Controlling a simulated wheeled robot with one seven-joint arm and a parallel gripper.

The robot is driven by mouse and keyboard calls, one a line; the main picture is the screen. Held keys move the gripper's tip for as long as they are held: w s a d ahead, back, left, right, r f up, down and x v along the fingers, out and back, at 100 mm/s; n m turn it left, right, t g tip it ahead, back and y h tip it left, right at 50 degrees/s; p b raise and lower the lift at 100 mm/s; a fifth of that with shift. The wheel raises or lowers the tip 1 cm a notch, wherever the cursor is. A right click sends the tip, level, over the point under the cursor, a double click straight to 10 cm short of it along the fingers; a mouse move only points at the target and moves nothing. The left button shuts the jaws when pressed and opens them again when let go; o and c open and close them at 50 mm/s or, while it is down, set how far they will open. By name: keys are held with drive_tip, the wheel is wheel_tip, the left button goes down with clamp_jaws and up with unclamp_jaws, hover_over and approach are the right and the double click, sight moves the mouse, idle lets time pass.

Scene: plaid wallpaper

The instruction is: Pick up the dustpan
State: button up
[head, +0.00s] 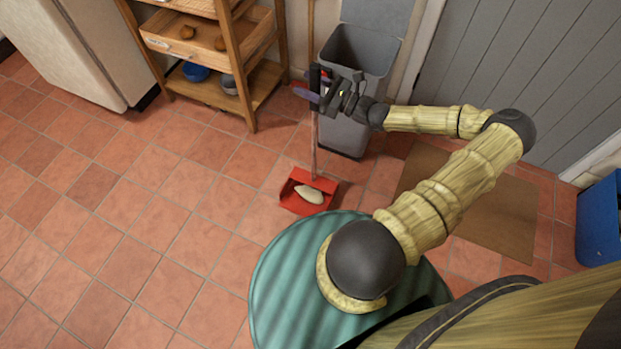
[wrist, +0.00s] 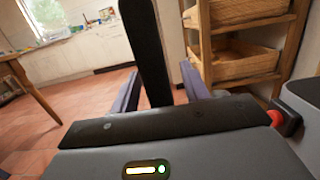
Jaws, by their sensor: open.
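The dustpan (head: 292,203) is red and stands on the tiled floor with its long handle upright. A pale oblong object (head: 309,193) lies in its pan. The thin handle rises to a dark upper section beside my gripper (head: 312,86). In the wrist view, a black upright bar (wrist: 147,50), which looks like this dark grip, stands between the two purple fingers of my gripper (wrist: 160,90). The fingers are open, with gaps on both sides of the bar. The pan is out of the wrist view.
A grey bin (head: 347,135) stands right behind the handle. A wooden shelf (head: 240,65) with trays is at the left, and it also shows in the wrist view (wrist: 245,55). A brown mat (head: 490,215) lies at the right. The floor at the left is clear.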

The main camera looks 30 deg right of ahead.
idle(0.5)
drive_tip(key=shift+r, duration=0.1)
clamp_jaws()
drive_tip(key=shift+r, duration=0.1)
wheel_tip(320, 180, up, 10)
drive_tip(key=p, duration=0.4)
drive_tip(key=shift+p, duration=0.3)
